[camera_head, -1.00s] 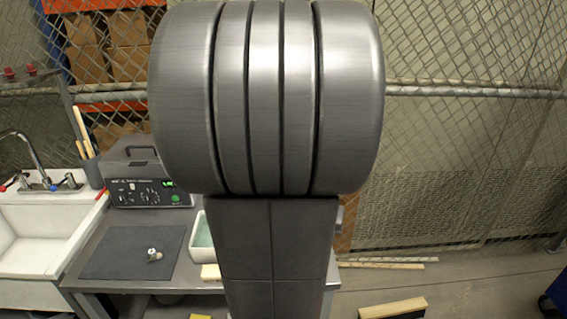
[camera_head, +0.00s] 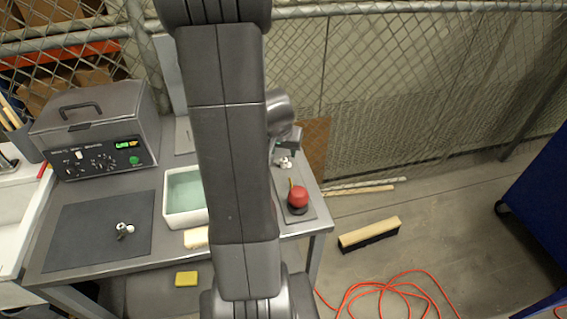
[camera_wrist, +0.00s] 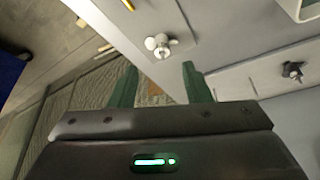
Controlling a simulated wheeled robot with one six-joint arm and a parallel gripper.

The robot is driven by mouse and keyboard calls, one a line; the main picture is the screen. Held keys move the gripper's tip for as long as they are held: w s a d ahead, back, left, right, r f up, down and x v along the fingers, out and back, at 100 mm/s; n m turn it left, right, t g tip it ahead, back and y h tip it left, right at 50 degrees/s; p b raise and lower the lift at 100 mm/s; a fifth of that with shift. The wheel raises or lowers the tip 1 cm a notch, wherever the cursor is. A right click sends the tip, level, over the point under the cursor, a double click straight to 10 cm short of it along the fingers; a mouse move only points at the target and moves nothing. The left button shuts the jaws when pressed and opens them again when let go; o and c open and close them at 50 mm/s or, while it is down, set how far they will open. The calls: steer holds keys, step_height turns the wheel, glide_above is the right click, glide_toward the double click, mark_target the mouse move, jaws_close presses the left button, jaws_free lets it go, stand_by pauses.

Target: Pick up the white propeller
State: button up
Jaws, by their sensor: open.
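The white propeller (camera_wrist: 160,45) lies on a light grey plate in the wrist view, just beyond my fingertips and between their lines. It also shows small in the head view (camera_head: 285,162), at the right end of the bench, just below my gripper (camera_head: 287,148). In the wrist view my gripper (camera_wrist: 160,78) has its two green fingers spread apart, with nothing between them. The fingers are apart from the propeller.
A dark propeller (camera_wrist: 292,70) lies on a pale surface to the right. A small metallic part (camera_head: 124,231) rests on the dark mat (camera_head: 75,240). A red knob (camera_head: 298,197) stands near the bench's right edge. A white tub (camera_head: 185,212) and control box (camera_head: 95,135) stand left.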

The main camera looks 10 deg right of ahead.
mark_target(284, 158)
steer(key=shift+b+x, duration=0.4)
steer(key=shift+x, duration=2.95)
steer(key=shift+w+a+r, duration=0.1)
jaws_close()
